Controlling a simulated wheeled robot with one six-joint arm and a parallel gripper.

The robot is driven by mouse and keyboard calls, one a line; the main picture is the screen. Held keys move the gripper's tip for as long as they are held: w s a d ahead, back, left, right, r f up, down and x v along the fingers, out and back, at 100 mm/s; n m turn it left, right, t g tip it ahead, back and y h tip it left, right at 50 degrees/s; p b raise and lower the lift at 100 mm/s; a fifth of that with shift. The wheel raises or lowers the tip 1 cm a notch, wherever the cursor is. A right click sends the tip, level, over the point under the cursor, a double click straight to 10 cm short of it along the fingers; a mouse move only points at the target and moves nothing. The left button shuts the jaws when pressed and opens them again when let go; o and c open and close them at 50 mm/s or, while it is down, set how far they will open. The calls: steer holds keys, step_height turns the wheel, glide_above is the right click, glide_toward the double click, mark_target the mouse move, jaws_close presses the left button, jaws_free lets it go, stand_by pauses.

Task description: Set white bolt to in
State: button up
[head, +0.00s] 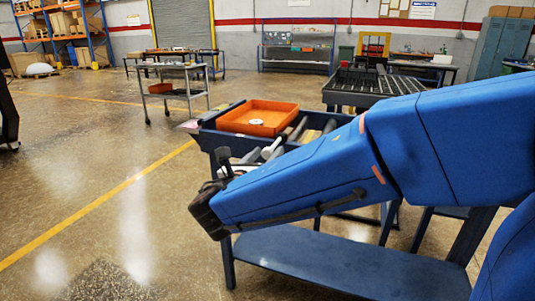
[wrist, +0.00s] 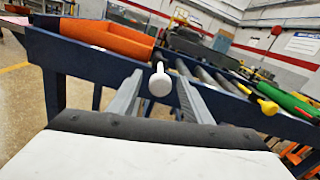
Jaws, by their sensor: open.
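The white bolt (wrist: 159,82) shows as a round white knob with a short stem, on the side of a dark blue roller table (wrist: 85,62). My gripper (wrist: 158,76) is open. Its two grey fingers stand to the left and right of the knob in the wrist view, with a gap on both sides. I cannot tell how far the knob reaches in between the fingertips. In the head view my blue arm reaches over the near side of the table, and its end hides part of the frame.
An orange tray (head: 258,118) sits on the table. A yellow knob (wrist: 268,106) is on the same rail, right of the white one, near a green object (wrist: 292,104). A dark grated table (head: 372,86) stands behind. Open floor lies to the left.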

mark_target(272, 147)
steer(key=shift+w+d, duration=0.2)
steer(key=shift+w, duration=0.3)
jaws_close()
steer(key=shift+x, duration=1.85)
jaws_free()
steer(key=shift+s, duration=0.1)
steer(key=v, duration=1.7)
